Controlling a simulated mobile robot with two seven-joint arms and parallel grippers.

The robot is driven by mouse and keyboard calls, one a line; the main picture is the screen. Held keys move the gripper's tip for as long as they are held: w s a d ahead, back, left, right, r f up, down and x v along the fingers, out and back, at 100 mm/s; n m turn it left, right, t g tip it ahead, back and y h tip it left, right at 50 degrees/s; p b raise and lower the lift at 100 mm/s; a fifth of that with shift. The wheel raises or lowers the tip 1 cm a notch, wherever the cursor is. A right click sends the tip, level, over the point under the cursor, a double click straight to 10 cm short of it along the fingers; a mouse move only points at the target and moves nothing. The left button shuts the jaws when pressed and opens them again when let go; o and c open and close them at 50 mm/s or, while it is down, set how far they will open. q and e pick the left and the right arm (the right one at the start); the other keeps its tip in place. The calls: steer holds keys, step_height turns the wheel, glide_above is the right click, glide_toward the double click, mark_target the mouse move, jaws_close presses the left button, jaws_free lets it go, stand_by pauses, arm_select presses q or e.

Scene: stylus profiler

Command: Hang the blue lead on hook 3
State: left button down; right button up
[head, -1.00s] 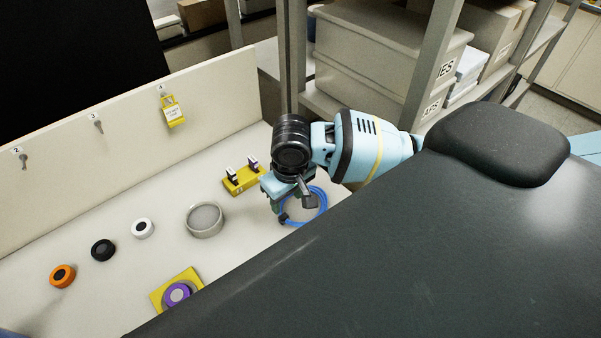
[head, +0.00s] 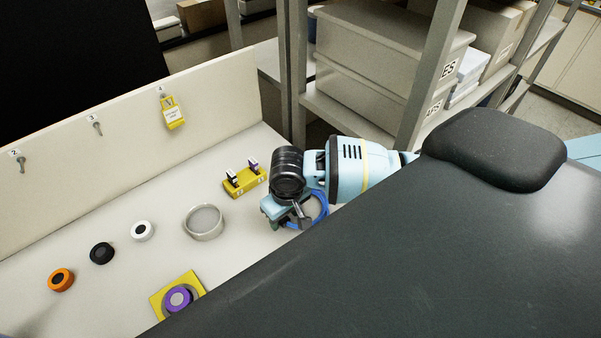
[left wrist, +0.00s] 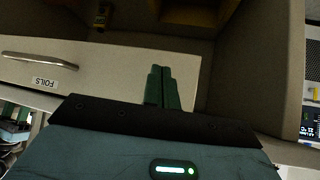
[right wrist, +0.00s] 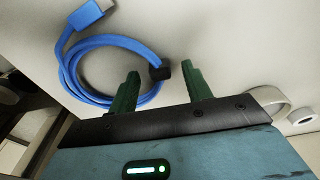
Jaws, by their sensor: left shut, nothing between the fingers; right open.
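The blue lead (head: 321,207) lies coiled on the white bench, partly hidden behind my right gripper in the head view. In the right wrist view the blue lead (right wrist: 72,68) shows as a loop with a blue connector and a black band (right wrist: 160,72). My right gripper (right wrist: 160,82) is open, with its fingertips at the near right part of the coil, around or just above the black band; contact is unclear. Hook 3 (head: 97,127) is on the upright panel and looks empty. My left gripper (left wrist: 161,70) is shut and empty, facing a drawer front labelled FOILS.
Hook 2 (head: 22,164) is left of hook 3; a yellow padlock tag (head: 173,113) hangs at hook 4. A yellow block (head: 243,184), a round grey dish (head: 204,222) and several small rolls stand on the bench. The bench between dish and panel is clear.

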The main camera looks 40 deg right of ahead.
steer(key=shift+f, duration=0.1)
jaws_close()
stand_by(0.3)
steer(key=shift+w+r, duration=0.1)
steer(key=shift+r, duration=0.4)
steer(key=r, duration=0.2)
steer(key=shift+s+d+r, duration=0.35)
steer(key=shift+s, duration=0.05)
steer(key=s+d+r, duration=0.1)
steer(key=s+d, duration=0.7)
steer(key=s, duration=0.4)
steer(key=shift+s+d+r, duration=0.15)
steer(key=shift+d, duration=0.2)
